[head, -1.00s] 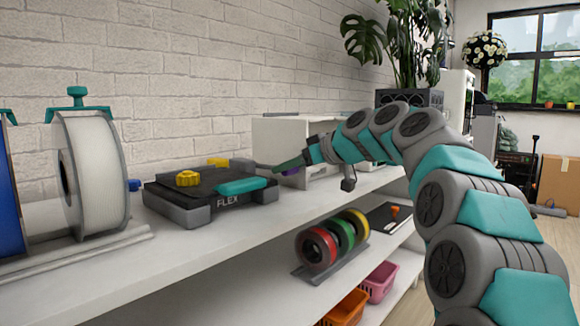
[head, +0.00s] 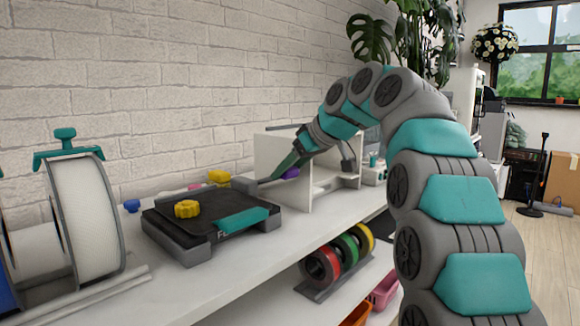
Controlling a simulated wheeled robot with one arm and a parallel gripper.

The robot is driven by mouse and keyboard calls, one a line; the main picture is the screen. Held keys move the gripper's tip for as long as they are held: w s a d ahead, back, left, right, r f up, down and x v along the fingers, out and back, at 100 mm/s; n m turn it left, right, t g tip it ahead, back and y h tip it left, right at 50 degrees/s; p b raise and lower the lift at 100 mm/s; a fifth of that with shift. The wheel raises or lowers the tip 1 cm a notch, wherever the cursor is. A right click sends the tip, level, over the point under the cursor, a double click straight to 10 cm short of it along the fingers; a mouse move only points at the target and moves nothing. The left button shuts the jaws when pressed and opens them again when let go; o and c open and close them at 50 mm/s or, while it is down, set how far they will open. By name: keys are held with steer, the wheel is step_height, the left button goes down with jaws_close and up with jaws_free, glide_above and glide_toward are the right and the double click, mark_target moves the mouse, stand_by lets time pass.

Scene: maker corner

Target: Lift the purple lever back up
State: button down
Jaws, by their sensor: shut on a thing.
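The purple lever (head: 291,173) shows as a small purple piece at the open front of a white box-like unit (head: 334,187) on the shelf top. Most of the lever is hidden behind my fingers and the unit's side. My gripper (head: 272,178) reaches down and left to it, its teal and dark fingers slanting in front of the unit. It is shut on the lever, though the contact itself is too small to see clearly.
A black flex plate device (head: 165,225) with a yellow knob stands left of the gripper. A white spool (head: 85,215) is at far left. Colored tape rolls (head: 340,256) sit on the shelf below. Free worktop (head: 285,228) lies in front of the white unit.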

steer(key=shift+w+a+r+p, duration=0.15)
steer(key=shift+a+r+p, duration=0.05)
steer(key=shift+r+p, duration=0.3)
steer(key=shift+w+a+r+p, duration=0.25)
steer(key=shift+r+p, duration=0.15)
steer(key=shift+r, duration=0.1)
steer(key=shift+w+a+r+p, duration=0.1)
steer(key=shift+a+r+p, duration=0.1)
steer(key=shift+r+p, duration=0.3)
steer(key=shift+w+a+r+p, duration=0.4)
steer(key=shift+a+r+p, duration=0.15)
steer(key=shift+p, duration=0.05)
steer(key=c, duration=0.5)
jaws_free()
steer(key=v, duration=0.7)
steer(key=shift+s+d+r+p, duration=0.15)
steer(key=shift+d+r+p, duration=0.05)
steer(key=shift+p, duration=0.1)
